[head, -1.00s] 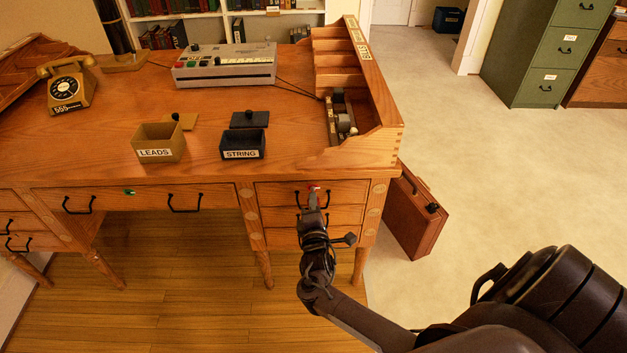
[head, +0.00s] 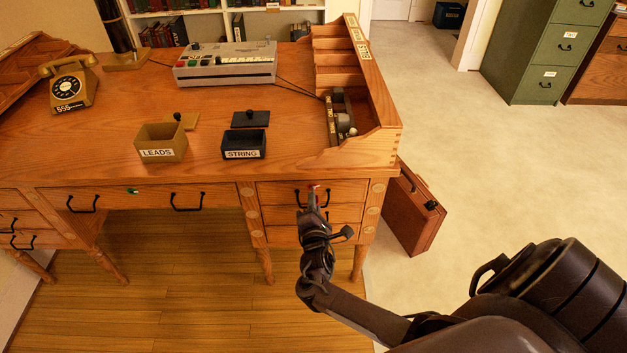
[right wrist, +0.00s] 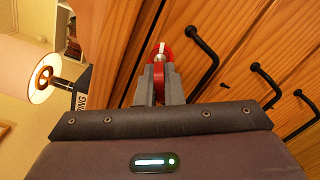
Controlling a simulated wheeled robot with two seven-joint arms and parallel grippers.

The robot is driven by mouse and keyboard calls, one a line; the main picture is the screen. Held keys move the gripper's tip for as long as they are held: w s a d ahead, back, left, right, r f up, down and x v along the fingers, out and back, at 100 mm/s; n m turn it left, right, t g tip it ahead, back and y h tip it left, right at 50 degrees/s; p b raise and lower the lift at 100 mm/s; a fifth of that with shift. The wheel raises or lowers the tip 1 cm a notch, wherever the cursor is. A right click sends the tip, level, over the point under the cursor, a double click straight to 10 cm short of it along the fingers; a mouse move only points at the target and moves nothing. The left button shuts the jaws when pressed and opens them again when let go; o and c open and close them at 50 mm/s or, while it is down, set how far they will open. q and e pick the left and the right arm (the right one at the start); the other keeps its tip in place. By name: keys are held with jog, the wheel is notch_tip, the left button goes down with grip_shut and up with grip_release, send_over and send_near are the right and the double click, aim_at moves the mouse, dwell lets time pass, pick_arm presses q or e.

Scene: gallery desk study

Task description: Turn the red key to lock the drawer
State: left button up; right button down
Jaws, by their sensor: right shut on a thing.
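The red key (head: 313,187) sits at the front of the top right drawer (head: 275,193) of the wooden desk. In the right wrist view the red key (right wrist: 160,62) stands between the two grey fingertips. My right gripper (right wrist: 159,82) is shut on the red key, and it also shows in the head view (head: 313,203) right in front of the drawer. The drawer looks closed, flush with the desk front. The gripper partly hides the drawer's black handle and the lock. My left gripper is not in either view.
A green key (head: 133,190) sits in the wide middle drawer. Boxes labelled LEADS (head: 160,143) and STRING (head: 245,144) stand on the desk. A brown briefcase (head: 413,212) leans by the desk's right side.

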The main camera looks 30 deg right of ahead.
jog(key=shift+r+n+p, duration=0.15)
jog(key=shift+n+p, duration=0.45)
jog(key=shift+n, duration=0.9)
jog(key=shift+n+p, duration=0.55)
jog(key=shift+n, duration=0.95)
